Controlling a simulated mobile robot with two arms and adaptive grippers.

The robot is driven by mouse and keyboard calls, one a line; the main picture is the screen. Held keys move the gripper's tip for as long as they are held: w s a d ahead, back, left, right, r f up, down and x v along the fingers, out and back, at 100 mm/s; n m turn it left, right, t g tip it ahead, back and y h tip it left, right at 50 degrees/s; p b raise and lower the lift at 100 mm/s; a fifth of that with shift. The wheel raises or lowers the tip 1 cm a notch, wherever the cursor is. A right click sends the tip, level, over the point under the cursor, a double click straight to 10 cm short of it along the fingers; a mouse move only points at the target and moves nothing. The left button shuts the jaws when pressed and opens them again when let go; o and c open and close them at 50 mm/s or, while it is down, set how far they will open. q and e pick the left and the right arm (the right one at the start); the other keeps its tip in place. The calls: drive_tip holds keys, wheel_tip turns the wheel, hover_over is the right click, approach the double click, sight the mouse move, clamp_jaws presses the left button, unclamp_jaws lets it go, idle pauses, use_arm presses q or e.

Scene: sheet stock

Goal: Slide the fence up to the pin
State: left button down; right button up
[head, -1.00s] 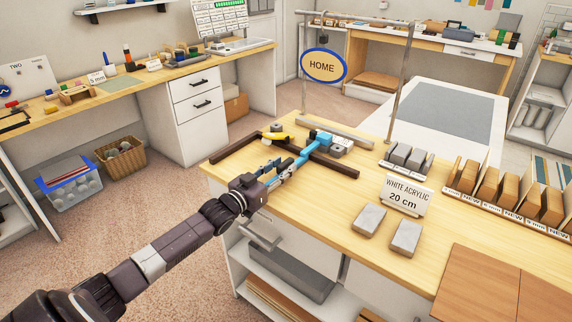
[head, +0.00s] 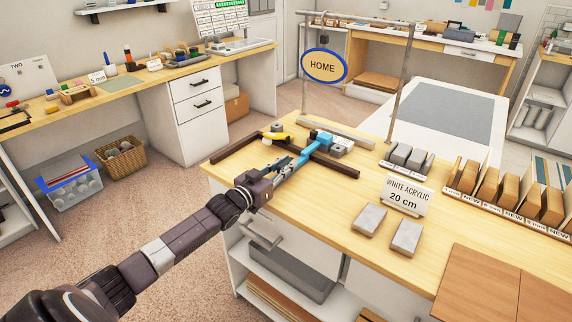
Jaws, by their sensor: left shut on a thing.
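My left gripper (head: 282,168) reaches over the near left edge of the wooden bench. Its dark fingers are shut at a blue bar (head: 318,143), which I take to be part of the fence. The blue bar runs from the fingers away toward a small grey block (head: 341,146). It crosses above a long dark brown rail (head: 335,166). A second dark brown rail (head: 235,148) lies at an angle to its left. A small yellow piece (head: 278,139) sits beside the blue bar, near the rails' corner. I cannot make out the pin for certain. My right gripper is not in view.
A grey bar (head: 340,130) lies behind the rails. A "WHITE ACRYLIC 20 cm" sign (head: 404,196), two grey blocks (head: 369,219) and a rack of grey pieces (head: 408,157) stand to the right. A metal frame holds the HOME sign (head: 323,66).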

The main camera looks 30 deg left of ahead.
use_arm(q)
drive_tip(key=shift+a, duration=0.55)
drive_tip(key=c, duration=1.8)
unclamp_jaws()
drive_tip(key=shift+c, duration=0.2)
drive_tip(key=shift+s+f, duration=0.1)
drive_tip(key=shift+s, duration=0.3)
drive_tip(key=s, duration=0.7)
drive_tip(key=s+a, duration=0.1)
drive_tip(key=s, duration=0.3)
